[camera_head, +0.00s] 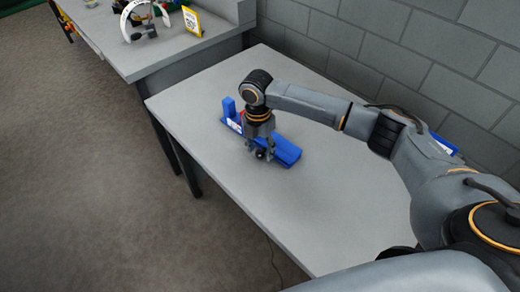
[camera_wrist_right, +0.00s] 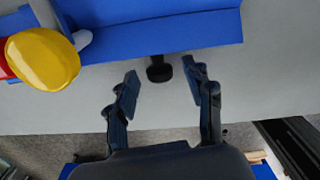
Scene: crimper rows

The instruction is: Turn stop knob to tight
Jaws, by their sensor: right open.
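A blue crimper fixture (camera_head: 285,150) lies on the grey table. In the right wrist view its blue side (camera_wrist_right: 160,35) crosses the top. A small black knob (camera_wrist_right: 159,70) sticks out from its near side; I take this to be the stop knob. In the head view, a dark knob (camera_head: 261,155) shows by the fingertips. My right gripper (camera_head: 263,151) is over the fixture's near side, pointing down. In the wrist view the open right gripper (camera_wrist_right: 160,84) has its fingertips either side of the black knob, with gaps; contact is not visible. My left gripper is out of view.
A yellow rounded part (camera_wrist_right: 43,59) with red behind it sits left of the fingers. The grey table (camera_head: 330,220) is clear in front and right. A second bench (camera_head: 150,58) with a white arch stands back left. A block wall (camera_head: 380,60) borders the table.

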